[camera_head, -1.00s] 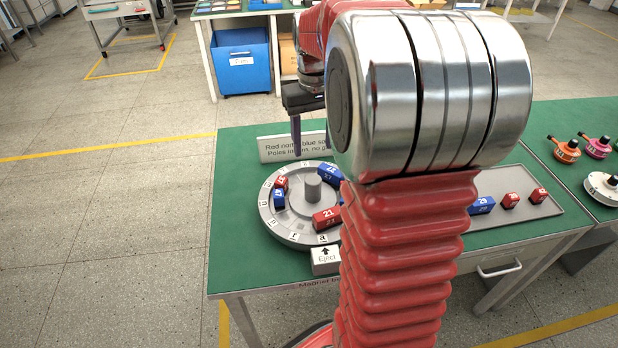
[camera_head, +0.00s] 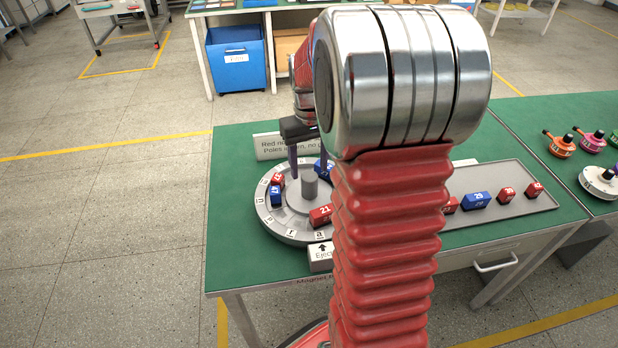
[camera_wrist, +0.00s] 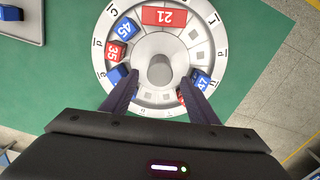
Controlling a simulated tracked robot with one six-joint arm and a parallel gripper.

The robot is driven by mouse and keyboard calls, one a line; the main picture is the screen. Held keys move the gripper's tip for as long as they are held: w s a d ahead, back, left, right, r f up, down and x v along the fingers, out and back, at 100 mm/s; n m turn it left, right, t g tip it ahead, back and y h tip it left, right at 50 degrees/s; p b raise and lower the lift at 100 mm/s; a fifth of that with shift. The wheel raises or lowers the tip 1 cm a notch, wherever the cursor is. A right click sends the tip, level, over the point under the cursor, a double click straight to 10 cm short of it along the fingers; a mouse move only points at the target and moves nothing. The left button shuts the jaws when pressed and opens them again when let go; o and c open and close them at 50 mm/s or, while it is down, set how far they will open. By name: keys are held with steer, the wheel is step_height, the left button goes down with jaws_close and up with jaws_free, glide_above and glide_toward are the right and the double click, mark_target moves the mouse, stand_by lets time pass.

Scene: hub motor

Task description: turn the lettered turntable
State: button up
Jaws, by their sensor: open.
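The lettered turntable (camera_head: 297,198) is a round grey disc on the green bench, with letter tiles around its rim and a grey central hub (camera_head: 310,184). Red and blue numbered blocks sit in it, among them red block 21 (camera_head: 320,215) near the front and blue block 45 (camera_wrist: 126,29) in the wrist view. My gripper (camera_head: 308,166) is open and points down over the turntable. In the wrist view its fingers (camera_wrist: 158,76) appear on either side of the hub, with nothing between them but the hub. I cannot tell whether they touch anything. My arm hides the turntable's right edge.
A block marked Eject (camera_head: 320,257) with an arrow stands at the turntable's front. A sign (camera_head: 270,146) stands behind it, partly hidden. A grey tray (camera_head: 540,200) with red and blue blocks lies to the right. The bench left of the turntable is clear.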

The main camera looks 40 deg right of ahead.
mark_target(309, 175)
steer(key=shift+f, duration=2.55)
steer(key=shift+c, duration=0.2)
jaws_close()
